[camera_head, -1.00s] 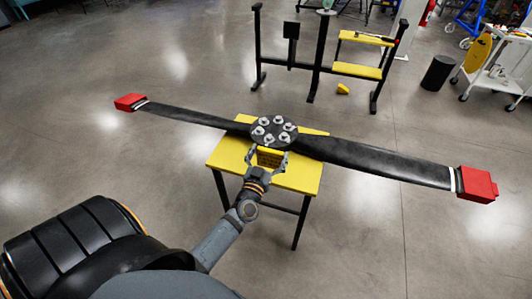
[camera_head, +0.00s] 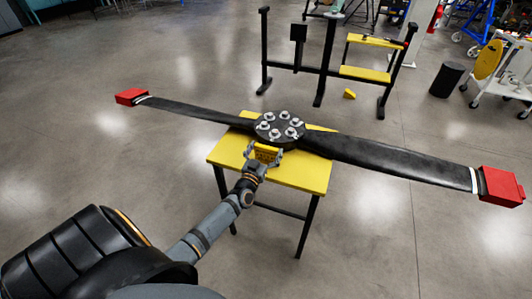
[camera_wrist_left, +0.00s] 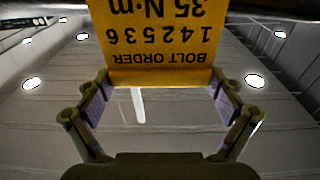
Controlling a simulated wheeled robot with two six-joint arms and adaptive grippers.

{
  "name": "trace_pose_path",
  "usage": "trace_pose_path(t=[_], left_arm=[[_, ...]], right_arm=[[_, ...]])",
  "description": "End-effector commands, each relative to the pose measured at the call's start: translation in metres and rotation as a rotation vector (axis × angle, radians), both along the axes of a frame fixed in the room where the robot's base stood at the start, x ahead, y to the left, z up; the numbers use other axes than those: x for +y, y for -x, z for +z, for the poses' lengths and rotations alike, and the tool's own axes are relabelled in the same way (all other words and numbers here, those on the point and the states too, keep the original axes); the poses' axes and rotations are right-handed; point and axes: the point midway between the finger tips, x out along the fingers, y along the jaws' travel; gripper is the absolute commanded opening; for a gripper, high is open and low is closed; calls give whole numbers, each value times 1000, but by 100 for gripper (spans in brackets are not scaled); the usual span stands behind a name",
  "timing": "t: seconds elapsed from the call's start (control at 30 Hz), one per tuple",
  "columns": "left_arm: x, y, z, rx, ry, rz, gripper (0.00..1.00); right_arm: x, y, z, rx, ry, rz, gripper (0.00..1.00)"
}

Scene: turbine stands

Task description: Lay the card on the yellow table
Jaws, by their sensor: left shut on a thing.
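The card (camera_head: 268,153) is a small yellow plate held upright or tilted above the yellow table (camera_head: 305,174), just in front of the propeller hub. My left gripper (camera_head: 263,155) is shut on the card. In the left wrist view the card (camera_wrist_left: 157,35) shows upside-down black print, "BOLT ORDER", a row of digits and "35 N·m". There the gripper's two fingers (camera_wrist_left: 160,78) are at the card's near edge. I cannot tell whether the card touches the table. My right gripper is not in view.
A long black propeller (camera_head: 400,160) with red tip covers lies across the table, its bolted hub (camera_head: 278,128) over the back part. The table's front part is bare. Behind stand a black frame (camera_head: 320,70) and a dark bin (camera_head: 446,79).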

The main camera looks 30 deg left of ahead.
Motion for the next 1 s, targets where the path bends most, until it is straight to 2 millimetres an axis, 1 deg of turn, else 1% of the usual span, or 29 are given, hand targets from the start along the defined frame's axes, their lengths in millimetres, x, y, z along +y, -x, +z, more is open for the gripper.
trace_pose_path(t=[0.13,0.27,0.3,0.33,0.6,0.7,0.77,0.87,1.0], left_arm=[[0,0,1,0,0,0,63],[0,0,-3,0,1,0,63],[0,0,-2,0,1,0,99],[0,0,-2,0,1,0,100],[0,0,-2,0,0,0,100],[0,0,4,0,0,0,100],[-2,8,1,3,0,-1,100],[-6,28,0,4,0,-1,100],[-14,64,-5,5,0,-1,100]], right_arm=[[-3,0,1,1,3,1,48],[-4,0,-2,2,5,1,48],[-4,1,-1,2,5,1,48],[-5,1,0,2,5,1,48],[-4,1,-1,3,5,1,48],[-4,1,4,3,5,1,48],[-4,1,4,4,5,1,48],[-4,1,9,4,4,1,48],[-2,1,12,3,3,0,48]])
